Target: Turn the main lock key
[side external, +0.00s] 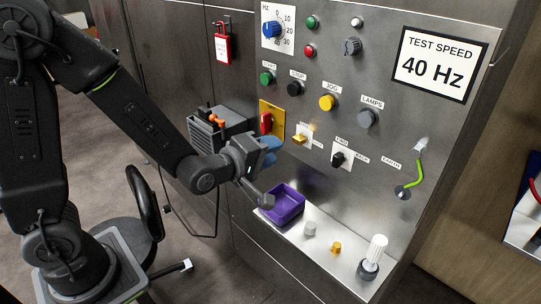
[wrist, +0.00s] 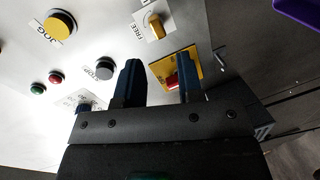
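A small yellow key-like knob (side external: 299,138) sits on a white plate on the steel panel. It also shows upright near the top of the wrist view (wrist: 157,27), beside a label reading FREE. I take it as the lock key. My gripper (side external: 272,150) is close to the panel, left of and slightly below the knob, with its blue fingers apart and nothing seen between them. In the wrist view the open fingertips (wrist: 158,64) are below the knob and apart from it. A red rotary handle on a yellow plate (side external: 274,112) is just above the gripper; it also shows between the fingers (wrist: 172,81).
A black selector (side external: 338,159) sits right of the yellow knob. Buttons and a dial (side external: 271,30) are above. A purple bin (side external: 284,206) and small parts stand on the ledge below. A grey box with an orange part (side external: 215,122) is left of the gripper.

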